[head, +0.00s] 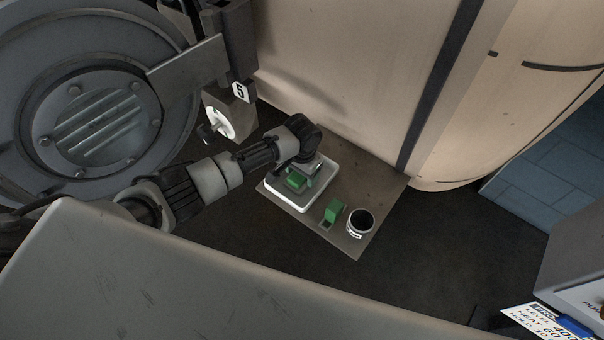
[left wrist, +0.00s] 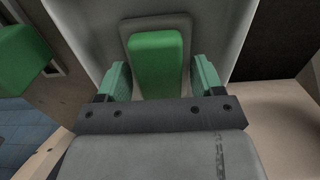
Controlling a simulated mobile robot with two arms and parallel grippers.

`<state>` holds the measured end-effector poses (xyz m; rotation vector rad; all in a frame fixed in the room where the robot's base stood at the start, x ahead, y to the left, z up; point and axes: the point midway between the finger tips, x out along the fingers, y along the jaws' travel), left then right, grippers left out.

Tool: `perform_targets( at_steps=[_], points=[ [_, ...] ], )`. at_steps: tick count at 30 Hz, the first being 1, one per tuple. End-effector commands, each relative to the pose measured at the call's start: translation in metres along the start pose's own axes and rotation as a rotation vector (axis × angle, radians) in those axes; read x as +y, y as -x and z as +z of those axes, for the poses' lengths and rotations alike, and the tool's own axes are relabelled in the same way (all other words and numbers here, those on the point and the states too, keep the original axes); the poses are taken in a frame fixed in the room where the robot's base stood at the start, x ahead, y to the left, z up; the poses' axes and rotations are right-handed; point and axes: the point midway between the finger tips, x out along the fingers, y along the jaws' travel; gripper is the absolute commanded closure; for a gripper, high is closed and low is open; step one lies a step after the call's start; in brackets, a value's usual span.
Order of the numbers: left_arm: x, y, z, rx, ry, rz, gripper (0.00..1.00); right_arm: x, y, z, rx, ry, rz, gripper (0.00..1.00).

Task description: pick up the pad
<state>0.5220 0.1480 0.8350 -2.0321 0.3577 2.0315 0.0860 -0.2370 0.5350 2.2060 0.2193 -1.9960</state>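A green block (head: 296,181), which looks like the pad, lies in a white tray (head: 284,196) on a low shelf plate. In the left wrist view the green block (left wrist: 156,62) sits on a grey base inside the tray. My left gripper (head: 307,173) is over the tray. Its two green-tipped fingers (left wrist: 162,80) are spread, one on each side of the block's near end. I cannot tell whether they touch it. A second green block (head: 334,211) stands on the plate outside the tray; it also shows in the left wrist view (left wrist: 20,52). My right gripper is out of view.
A white cup (head: 354,232) with a dark inside stands on the shelf plate (head: 375,208) near its corner. A large beige vessel (head: 350,70) rises behind. A round grey hatch (head: 100,110) is at left. A grey surface (head: 180,280) fills the foreground.

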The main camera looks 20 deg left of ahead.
Motion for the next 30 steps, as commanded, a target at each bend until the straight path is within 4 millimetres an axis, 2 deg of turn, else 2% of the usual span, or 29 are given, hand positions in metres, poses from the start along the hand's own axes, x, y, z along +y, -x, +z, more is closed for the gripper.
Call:
perform_targets(
  at_steps=[1,4,5,16,20,23,30],
  points=[
    [0.000,0.000,0.000,0.000,0.000,0.000,0.41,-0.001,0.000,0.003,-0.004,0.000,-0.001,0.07],
    [0.000,0.000,0.000,0.000,0.000,0.000,0.56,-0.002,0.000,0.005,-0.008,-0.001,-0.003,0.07],
    [0.000,0.000,0.000,0.000,0.000,0.000,0.59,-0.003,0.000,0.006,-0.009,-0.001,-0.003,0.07],
    [0.000,0.007,-0.001,0.002,0.000,0.000,0.59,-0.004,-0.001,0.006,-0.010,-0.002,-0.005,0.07],
    [-0.001,0.022,-0.001,0.003,0.001,0.000,0.59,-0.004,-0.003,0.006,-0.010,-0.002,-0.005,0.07],
    [0.000,0.041,-0.001,0.005,-0.002,0.000,0.59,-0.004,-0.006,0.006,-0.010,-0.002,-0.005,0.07],
    [0.056,0.072,0.002,0.005,-0.005,0.004,0.59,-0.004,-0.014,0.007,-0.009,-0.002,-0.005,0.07]
  ],
)
